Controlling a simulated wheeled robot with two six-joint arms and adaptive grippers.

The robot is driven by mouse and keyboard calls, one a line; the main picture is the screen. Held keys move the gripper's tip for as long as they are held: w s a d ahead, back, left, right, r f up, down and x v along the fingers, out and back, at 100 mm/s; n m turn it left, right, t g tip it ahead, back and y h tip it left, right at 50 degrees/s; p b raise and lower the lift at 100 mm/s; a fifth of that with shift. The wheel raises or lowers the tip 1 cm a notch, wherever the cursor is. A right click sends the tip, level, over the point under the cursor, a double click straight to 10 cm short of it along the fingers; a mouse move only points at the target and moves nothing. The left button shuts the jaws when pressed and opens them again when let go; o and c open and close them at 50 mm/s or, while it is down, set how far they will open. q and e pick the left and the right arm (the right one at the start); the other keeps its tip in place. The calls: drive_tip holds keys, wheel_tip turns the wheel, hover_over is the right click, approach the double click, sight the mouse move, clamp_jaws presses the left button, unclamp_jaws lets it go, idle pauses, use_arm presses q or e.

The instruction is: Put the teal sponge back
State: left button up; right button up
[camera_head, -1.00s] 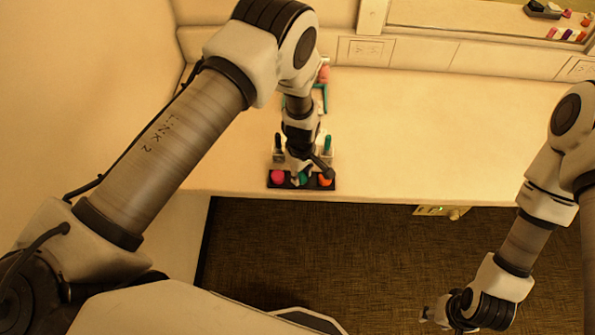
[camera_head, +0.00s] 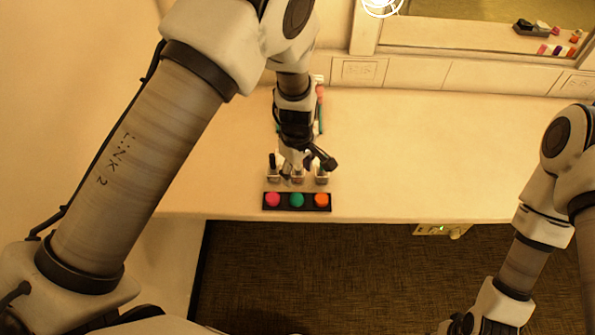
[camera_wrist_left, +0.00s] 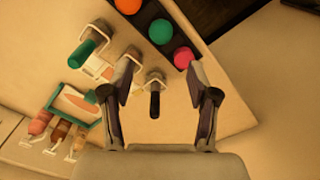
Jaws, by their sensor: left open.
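The teal sponge (camera_head: 297,200), a round piece, sits in the middle place of a black tray (camera_head: 284,207). A pink sponge (camera_head: 273,199) is on its left and an orange sponge (camera_head: 321,200) on its right. In the left wrist view the teal sponge (camera_wrist_left: 161,31) lies beyond the fingers, between the orange and pink ones. My left gripper (camera_head: 296,170) is open, behind the tray and apart from the sponge.
White holders stand behind the tray; one carries a black handle (camera_wrist_left: 155,103), another a teal handle (camera_wrist_left: 80,55). A teal frame (camera_wrist_left: 66,98) and several small bottles (camera_wrist_left: 60,135) are behind them. The counter (camera_head: 430,150) is clear to the right.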

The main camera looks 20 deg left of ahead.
use_arm(q)
drive_tip(key=s+a+f+m+b, duration=0.1)
drive_tip(key=s+a+f+m, duration=0.2)
drive_tip(key=s, duration=0.6)
drive_tip(key=s+a+f+m+b, duration=0.1)
drive_tip(key=s+a+f+m, duration=0.2)
drive_tip(key=s+f+m, duration=0.2)
drive_tip(key=s+a+f+m+b, duration=0.1)
drive_tip(key=s+a+f+m, duration=0.2)
drive_tip(key=s+f, duration=0.4)
drive_tip(key=s+a, duration=0.1)
drive_tip(key=s, duration=0.5)
drive_tip(key=shift+f+m, duration=0.3)
drive_tip(key=shift+m, duration=0.1)
